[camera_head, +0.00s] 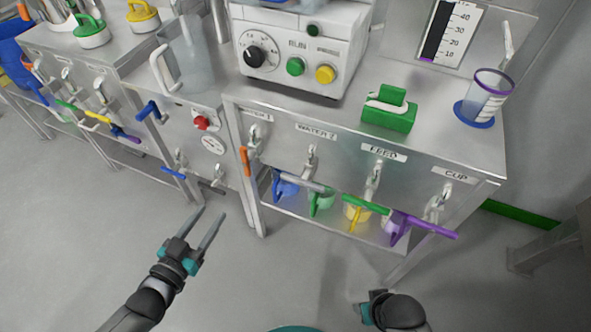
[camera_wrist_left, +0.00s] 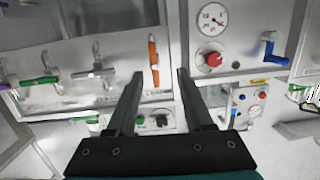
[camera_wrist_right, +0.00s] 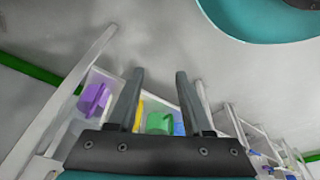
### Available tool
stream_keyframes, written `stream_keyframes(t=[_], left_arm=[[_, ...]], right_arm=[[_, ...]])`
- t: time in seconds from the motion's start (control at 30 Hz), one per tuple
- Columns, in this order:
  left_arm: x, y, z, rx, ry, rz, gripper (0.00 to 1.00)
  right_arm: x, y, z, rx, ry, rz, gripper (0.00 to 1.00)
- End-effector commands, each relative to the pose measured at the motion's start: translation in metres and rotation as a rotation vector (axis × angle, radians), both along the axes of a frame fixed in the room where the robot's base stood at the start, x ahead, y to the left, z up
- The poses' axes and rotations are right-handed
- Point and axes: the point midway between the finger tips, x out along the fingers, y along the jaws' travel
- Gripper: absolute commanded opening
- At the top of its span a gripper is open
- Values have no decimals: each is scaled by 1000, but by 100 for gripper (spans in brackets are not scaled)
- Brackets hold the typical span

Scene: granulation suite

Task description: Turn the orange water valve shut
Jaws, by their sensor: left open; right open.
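The orange valve handle (camera_head: 245,161) hangs upright below its tap at the left end of the labelled front panel, beside the water 2 tap (camera_head: 311,160). In the left wrist view the orange handle (camera_wrist_left: 153,56) stands vertical, just beyond and between the fingertips. My left gripper (camera_head: 210,211) is open and empty, in front of and below the handle, apart from it. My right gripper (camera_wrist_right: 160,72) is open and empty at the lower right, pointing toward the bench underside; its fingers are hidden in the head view.
Grey, green and purple valve handles (camera_head: 424,226) stick out along the panel. Colored jugs (camera_head: 285,185) sit on the shelf below. A blue lever (camera_head: 150,111), red knob (camera_head: 201,123) and gauge (camera_head: 213,145) are left of the orange handle. The floor in front is clear.

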Motion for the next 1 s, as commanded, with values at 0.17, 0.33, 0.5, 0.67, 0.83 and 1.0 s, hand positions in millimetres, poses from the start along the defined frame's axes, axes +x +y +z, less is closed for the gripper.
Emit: stream_keyframes(t=[0.17, 0.33, 0.5, 0.67, 0.83, 1.0], left_arm=[[7, -10, 16, -54, -110, -41, 52], [11, -13, 26, -71, -144, -52, 52], [27, -19, 26, -72, -147, -52, 52], [50, -28, 25, -71, -147, -52, 52], [74, -36, 25, -72, -145, -51, 52], [96, -44, 25, -71, -145, -52, 52]], right_arm=[[8, 0, 0, 1, -16, -2, 50], [11, 1, 6, 2, -24, -3, 50], [16, 1, 16, 5, -41, -4, 50], [22, 2, 32, 8, -66, -5, 50], [26, 3, 50, 12, -93, -5, 50], [28, 3, 69, 15, -119, -6, 50]])
